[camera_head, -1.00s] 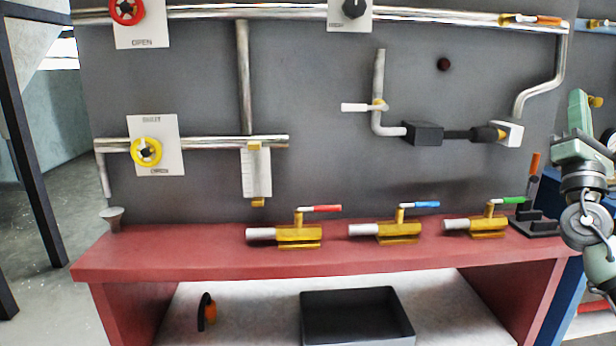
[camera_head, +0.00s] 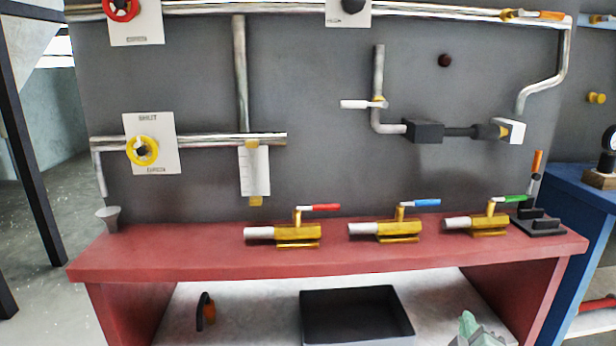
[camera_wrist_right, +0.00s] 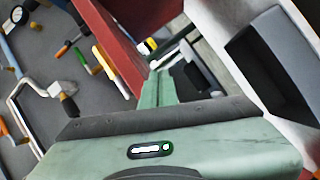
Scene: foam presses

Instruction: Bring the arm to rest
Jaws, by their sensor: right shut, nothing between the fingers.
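My right gripper (camera_head: 468,320) shows only as a small green-grey part at the bottom edge of the head view, right of centre, in front of the bench's lower shelf. Most of my right arm is below the picture. In the right wrist view the gripper (camera_wrist_right: 170,70) is shut and empty, with the red bench edge and the black tray beyond it. It touches nothing that I can see. My left gripper is in neither view.
A red bench (camera_head: 190,262) carries brass valves with red (camera_head: 297,232), blue (camera_head: 399,229) and green (camera_head: 477,223) handles. A black tray (camera_head: 357,338) sits on the shelf below. A grey panel (camera_head: 320,100) with pipes stands behind. A blue bench (camera_head: 590,196) is at the right.

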